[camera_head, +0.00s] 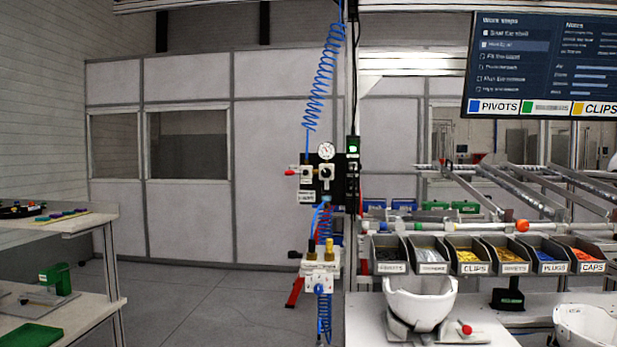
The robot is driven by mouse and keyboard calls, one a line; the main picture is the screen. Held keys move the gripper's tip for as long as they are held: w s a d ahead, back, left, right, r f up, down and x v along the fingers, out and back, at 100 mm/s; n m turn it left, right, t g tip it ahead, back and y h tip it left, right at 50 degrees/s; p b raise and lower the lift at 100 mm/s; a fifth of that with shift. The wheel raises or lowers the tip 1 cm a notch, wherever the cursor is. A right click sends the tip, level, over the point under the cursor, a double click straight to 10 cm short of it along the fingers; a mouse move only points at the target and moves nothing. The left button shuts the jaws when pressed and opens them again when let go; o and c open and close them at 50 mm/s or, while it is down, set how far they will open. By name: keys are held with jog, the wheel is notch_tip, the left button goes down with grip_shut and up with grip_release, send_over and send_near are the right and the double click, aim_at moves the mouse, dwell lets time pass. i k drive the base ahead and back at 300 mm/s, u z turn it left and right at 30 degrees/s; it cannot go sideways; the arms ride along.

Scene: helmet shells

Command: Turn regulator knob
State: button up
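A black regulator panel (338,190) hangs on the upright post in the middle of the head view. A round white pressure gauge (326,151) sits at its top. A coiled blue hose (319,85) hangs down to the panel from above. My gripper is not in view, and nothing is seen touching the knob.
On the right, a workbench (365,325) holds a white helmet shell (420,300) on a stand, below a row of labelled bins (475,258). A shelf unit (60,235) stands at the left. A screen (540,60) hangs upper right.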

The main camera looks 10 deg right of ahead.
aim_at(326, 172)
jog(key=u, duration=1.3)
jog(key=i, duration=1.15)
jog(key=z, duration=1)
